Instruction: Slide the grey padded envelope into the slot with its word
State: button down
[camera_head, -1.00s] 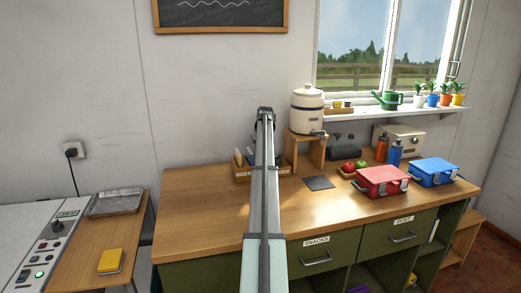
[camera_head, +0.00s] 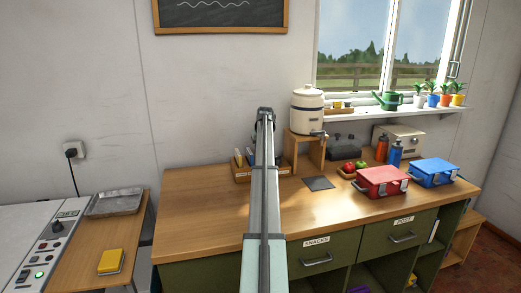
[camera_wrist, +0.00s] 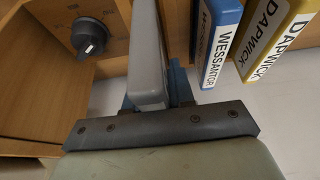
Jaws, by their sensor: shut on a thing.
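In the wrist view a plain grey upright piece, which I take as the grey padded envelope (camera_wrist: 149,60), stands edge-on in front of my gripper (camera_wrist: 155,103). My gripper is shut on it; no word is readable on its visible face. To its right stand a blue envelope marked WESSANTOR (camera_wrist: 221,45) and a yellow one marked DAPWICK (camera_wrist: 275,40). In the head view the wooden rack (camera_head: 243,178) stands at the back of the desk, partly hidden behind my arm. My gripper and the envelope are hidden there too. The slot for the envelope cannot be made out.
A dark knob (camera_wrist: 90,37) sits on a wooden panel at left in the wrist view. Right of the rack are a wooden stand (camera_head: 318,150) with a crock (camera_head: 307,97), a dark flat square (camera_head: 318,183) and a red box (camera_head: 382,182). The desk's left part is clear.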

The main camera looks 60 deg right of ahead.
jog(key=shift+f, duration=1.35)
jog(key=c, duration=1.1)
grip_release()
jog(key=shift+o, duration=1.1)
jog(key=shift+a, duration=0.1)
jog(key=shift+w+f, duration=0.1)
jog(key=v, duration=1.4)
